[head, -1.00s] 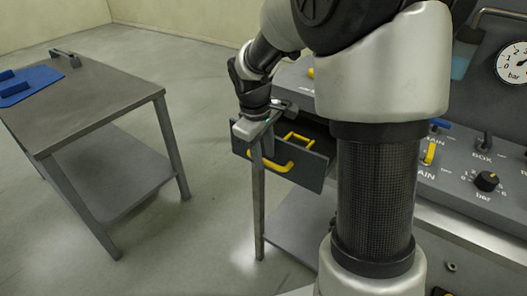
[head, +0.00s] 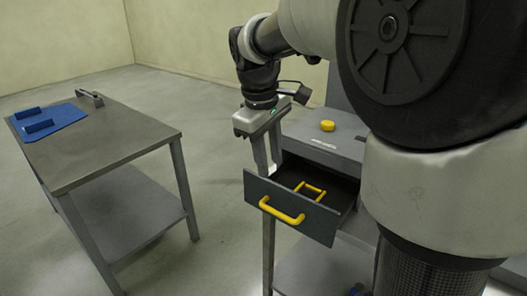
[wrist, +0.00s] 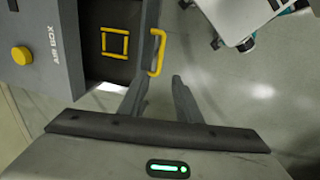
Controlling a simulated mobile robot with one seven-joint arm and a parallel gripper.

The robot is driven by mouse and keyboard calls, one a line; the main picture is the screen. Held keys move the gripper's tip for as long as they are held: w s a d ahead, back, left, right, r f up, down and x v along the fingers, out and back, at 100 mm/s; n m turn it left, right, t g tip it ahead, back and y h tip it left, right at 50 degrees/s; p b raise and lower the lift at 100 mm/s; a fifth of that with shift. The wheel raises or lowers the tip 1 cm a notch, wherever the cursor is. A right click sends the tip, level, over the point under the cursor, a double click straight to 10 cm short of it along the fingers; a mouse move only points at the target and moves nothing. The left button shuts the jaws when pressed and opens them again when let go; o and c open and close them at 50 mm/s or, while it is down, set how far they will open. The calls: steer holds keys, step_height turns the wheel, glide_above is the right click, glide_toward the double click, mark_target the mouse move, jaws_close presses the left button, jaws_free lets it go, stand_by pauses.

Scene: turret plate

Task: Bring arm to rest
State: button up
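My gripper (head: 266,153) hangs from my arm beside the open drawer, at its far left side in the head view. In the wrist view my gripper (wrist: 155,88) has its two fingers apart with only floor between them. It is empty and clear of the drawer's yellow handle (head: 281,211). The handle also shows in the wrist view (wrist: 158,53), ahead of the fingers. The grey drawer (head: 308,216) stands pulled out, with a yellow square frame (head: 309,190) lying inside.
The grey cabinet (head: 325,150) above the drawer has a yellow button (head: 327,126) on top. A metal table (head: 110,150) at left carries a blue mat (head: 50,125) with blue blocks and a small grey handle-like piece (head: 90,97). Open floor lies between table and drawer.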

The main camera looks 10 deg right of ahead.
steer(key=shift+r, duration=0.15)
steer(key=s+r+m+t+y+p, duration=0.1)
steer(key=s+r+m+p, duration=0.3)
steer(key=s, duration=0.5)
steer(key=s+a+r+m+t+p, duration=0.1)
steer(key=s+r+m+t+p, duration=0.2)
steer(key=s, duration=0.7)
steer(key=shift+s+r+m+y+p, duration=0.2)
steer(key=shift+r+m+y+p, duration=0.25)
steer(key=shift+p, duration=0.5)
